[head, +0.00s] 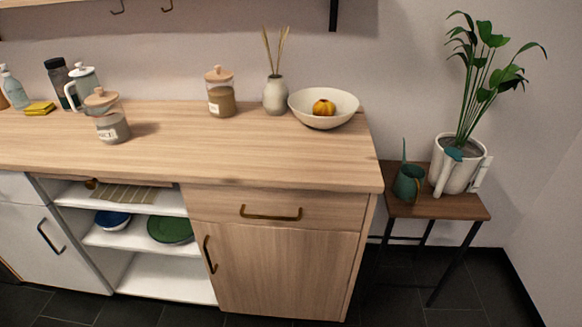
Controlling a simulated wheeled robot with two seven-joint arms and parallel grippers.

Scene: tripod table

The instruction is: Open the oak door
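The oak door (285,270) is the light wood cabinet front at the lower middle of the head view. It is shut, flush beneath an oak drawer (330,210) that is also shut. The door's handle (209,254) is a dark brass vertical bar near its upper left edge. The drawer's handle (270,213) is a horizontal brass bar. Neither of my grippers is in the head view.
Open shelves (165,275) with a green dish (170,229) lie left of the door. The worktop (200,150) carries jars and a bowl (323,107). A side table (440,205) with a potted plant (460,165) stands right. Dark floor shows in front.

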